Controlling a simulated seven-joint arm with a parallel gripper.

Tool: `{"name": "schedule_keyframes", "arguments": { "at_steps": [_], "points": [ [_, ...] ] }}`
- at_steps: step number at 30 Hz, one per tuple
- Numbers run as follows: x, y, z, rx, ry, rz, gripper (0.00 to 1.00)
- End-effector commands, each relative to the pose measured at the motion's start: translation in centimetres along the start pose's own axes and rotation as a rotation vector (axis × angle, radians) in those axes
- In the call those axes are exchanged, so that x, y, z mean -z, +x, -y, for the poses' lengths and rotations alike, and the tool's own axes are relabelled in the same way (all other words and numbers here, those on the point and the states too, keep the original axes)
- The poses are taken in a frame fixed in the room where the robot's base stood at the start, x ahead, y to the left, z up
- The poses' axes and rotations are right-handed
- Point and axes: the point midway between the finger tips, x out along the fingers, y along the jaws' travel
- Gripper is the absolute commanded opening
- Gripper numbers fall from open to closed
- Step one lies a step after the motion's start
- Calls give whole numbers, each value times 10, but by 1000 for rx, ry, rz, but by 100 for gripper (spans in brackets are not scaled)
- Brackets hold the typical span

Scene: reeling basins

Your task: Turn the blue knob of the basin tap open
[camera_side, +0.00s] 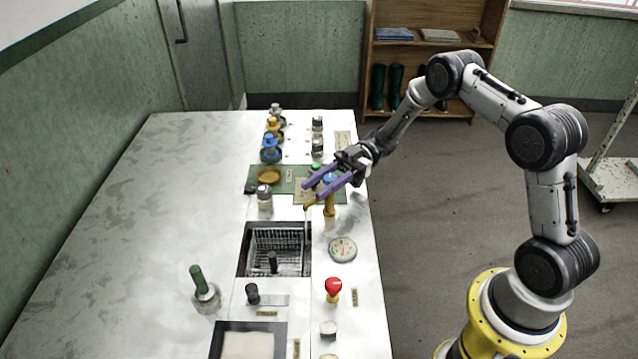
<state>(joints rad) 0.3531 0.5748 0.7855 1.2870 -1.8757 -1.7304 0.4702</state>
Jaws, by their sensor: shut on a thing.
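The brass basin tap (329,207) stands at the right edge of the sunken basin (242,262), its spout reaching left over it. The blue knob (329,177) sits on top of the tap, partly hidden by my fingers. My gripper (318,188) comes in from the upper right, its two purple fingers on either side of the blue knob and shut on it. A thin pale line runs down from the spout into the basin; I cannot tell for sure that it is water. The knob's angle is hard to make out.
A round dial (342,249) and a red knob (333,287) stand in front of the tap. A jar (265,198) is left of it. Blue and yellow topped items (270,148) stand behind. The counter's left side (150,220) is mostly bare.

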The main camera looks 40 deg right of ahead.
Motion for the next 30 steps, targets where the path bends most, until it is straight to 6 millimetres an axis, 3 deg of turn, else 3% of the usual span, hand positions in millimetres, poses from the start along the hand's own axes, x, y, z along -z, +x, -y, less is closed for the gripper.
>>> {"name": "schedule_keyframes", "arguments": {
  "at_steps": [16, 17, 21, 30],
  "points": [
    [-1, 1, 1, 26, 1, 0, 0],
    [-1, 1, 1, 26, 1, 0, 43],
    [0, 1, 1, 26, 1, -1, 67],
    [0, 0, 1, 25, 0, -1, 67]
  ]
}}
